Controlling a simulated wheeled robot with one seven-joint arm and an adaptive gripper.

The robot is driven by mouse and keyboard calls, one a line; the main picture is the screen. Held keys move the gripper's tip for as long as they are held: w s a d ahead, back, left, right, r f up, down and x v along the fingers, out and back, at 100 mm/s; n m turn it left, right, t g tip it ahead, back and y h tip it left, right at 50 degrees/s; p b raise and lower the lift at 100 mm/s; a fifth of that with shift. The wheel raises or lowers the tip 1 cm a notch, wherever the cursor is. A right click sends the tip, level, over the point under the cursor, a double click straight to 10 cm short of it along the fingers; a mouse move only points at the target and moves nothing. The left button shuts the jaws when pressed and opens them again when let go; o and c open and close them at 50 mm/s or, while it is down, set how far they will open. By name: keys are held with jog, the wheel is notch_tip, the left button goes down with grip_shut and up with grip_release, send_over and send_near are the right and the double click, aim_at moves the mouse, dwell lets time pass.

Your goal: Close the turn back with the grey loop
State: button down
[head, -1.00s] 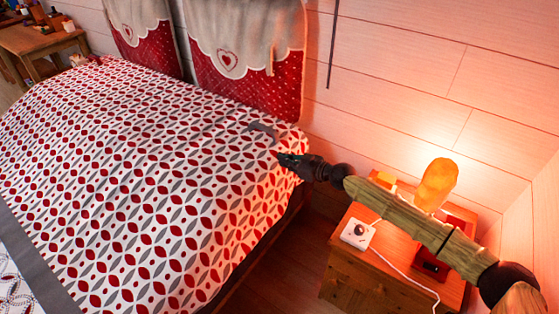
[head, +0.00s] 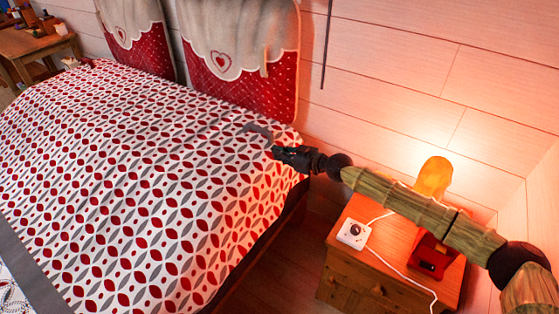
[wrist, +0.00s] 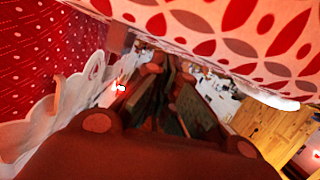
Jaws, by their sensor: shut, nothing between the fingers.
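The bed cover (head: 150,190) has a red and grey leaf pattern on white. It lies spread over the bed, up to the headboard cushions. A small grey curved loop (head: 258,130) shows on the cover near the head end, at the bed's right side. My gripper (head: 275,151) is shut and empty, just below and right of the loop in the head view, apparently apart from it. In the wrist view, the gripper's fingers (wrist: 168,95) are dark, and the patterned cover (wrist: 235,35) fills the upper right. I cannot make out the loop there.
Red and pale headboard cushions (head: 245,85) hang behind the bed. A wooden nightstand (head: 350,270) with a lit orange lamp (head: 433,178), a white box (head: 355,233) and a cable stands below my arm. A narrow floor gap separates it from the bed.

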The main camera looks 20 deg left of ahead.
notch_tip(320, 180, up, 6)
dwell(0.5)
